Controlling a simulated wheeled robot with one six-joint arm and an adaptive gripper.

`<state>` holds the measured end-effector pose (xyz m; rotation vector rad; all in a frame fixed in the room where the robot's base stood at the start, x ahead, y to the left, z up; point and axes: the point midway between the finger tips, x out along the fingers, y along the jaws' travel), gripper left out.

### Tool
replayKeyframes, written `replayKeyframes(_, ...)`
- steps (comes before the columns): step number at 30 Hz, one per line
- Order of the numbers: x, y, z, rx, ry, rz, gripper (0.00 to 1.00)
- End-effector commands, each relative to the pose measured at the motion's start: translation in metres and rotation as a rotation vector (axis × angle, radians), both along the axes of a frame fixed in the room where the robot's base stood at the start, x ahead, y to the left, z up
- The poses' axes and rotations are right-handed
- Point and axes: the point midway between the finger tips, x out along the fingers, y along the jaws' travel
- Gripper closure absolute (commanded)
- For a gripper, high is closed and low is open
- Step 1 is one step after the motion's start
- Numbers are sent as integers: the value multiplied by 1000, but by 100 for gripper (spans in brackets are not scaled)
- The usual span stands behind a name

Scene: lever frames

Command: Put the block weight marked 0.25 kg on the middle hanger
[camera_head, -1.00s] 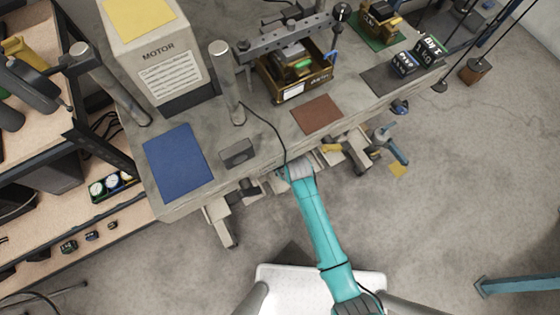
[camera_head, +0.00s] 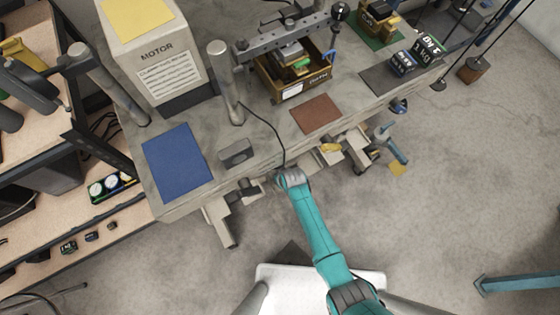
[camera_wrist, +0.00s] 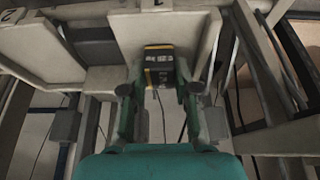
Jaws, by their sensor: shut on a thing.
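My gripper (camera_wrist: 159,88) is shut on a small dark block (camera_wrist: 159,66) with yellow edges, held between the fingertips in the wrist view. I cannot read its mark. Pale plates marked 1 (camera_wrist: 158,25) and 2 (camera_wrist: 38,45) are beside and behind it. I cannot tell whether the block touches plate 1. In the head view my arm reaches the bench's front edge, where the wrist hides the fingers and block. I cannot clearly make out the middle hanger.
The grey bench (camera_head: 265,140) carries a motor box (camera_head: 155,55), a blue mat (camera_head: 177,160), a brown mat (camera_head: 317,113), a perforated beam (camera_head: 285,40) and a crate (camera_head: 300,82). Black kg blocks (camera_head: 403,63) stand at right. Pale fittings (camera_head: 222,218) jut below the bench edge. Open floor lies right.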

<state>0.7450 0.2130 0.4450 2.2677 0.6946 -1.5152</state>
Motion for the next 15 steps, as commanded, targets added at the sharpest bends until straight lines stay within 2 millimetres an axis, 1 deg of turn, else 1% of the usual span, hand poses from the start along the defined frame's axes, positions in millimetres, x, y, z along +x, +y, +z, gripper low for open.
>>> replayKeyframes(7,1,0,-1,1,-1,0,100)
replayKeyframes(8,0,0,-2,0,0,0,68)
replayKeyframes(9,0,0,-2,1,-1,0,60)
replayKeyframes(15,0,0,-2,0,0,0,60)
